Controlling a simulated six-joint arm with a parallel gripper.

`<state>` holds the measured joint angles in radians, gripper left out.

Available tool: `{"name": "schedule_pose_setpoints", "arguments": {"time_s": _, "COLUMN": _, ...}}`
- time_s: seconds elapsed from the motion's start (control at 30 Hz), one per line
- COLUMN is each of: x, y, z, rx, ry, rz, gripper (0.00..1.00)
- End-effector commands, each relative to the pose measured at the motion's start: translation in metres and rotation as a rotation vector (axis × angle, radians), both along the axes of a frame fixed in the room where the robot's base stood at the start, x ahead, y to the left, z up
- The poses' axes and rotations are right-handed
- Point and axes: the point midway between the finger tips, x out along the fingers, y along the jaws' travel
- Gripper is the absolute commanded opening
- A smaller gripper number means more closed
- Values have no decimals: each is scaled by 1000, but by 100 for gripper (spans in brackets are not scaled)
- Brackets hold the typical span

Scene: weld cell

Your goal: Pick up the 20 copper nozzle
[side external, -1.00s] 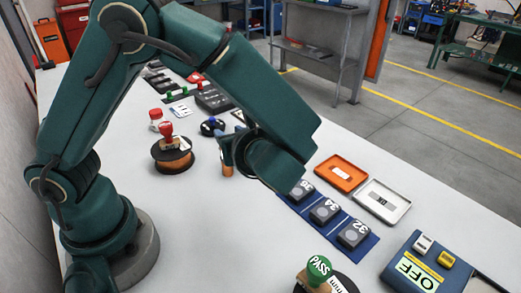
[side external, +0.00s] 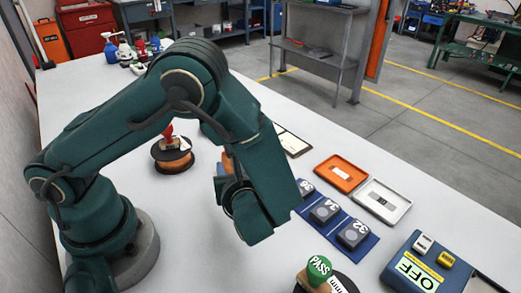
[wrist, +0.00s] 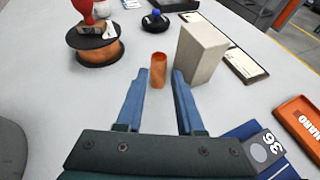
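The copper nozzle (wrist: 158,70), a short upright copper tube with an open top, stands on the white table in the wrist view. Its number cannot be read. My gripper (wrist: 159,76) is open, its two blue fingers on either side of the nozzle near their tips, with gaps showing on both sides. In the side view a little of the nozzle (side external: 228,162) shows beside a blue finger; the rest is hidden by my arm.
A pale block (wrist: 201,52) stands close beside my right finger. A spool (wrist: 96,48) with a red-handled stamp on top is at left. A blue mat with numbered blocks (side external: 325,211), an orange tray (side external: 341,174) and a grey tray (side external: 383,202) lie at right.

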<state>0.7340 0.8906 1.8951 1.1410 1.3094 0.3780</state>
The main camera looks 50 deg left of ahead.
Motion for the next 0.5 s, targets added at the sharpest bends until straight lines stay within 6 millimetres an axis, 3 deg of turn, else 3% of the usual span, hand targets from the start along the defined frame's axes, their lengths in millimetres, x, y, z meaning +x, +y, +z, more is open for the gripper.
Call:
{"name": "schedule_pose_setpoints", "arguments": {"time_s": 0.1, "x": 6, "y": 18, "z": -8, "rx": 2, "ry": 4, "rz": 6, "gripper": 37}}
{"name": "schedule_pose_setpoints", "arguments": {"time_s": 0.5, "x": 19, "y": 50, "z": -27, "rx": 2, "ry": 4, "rz": 5, "gripper": 37}}
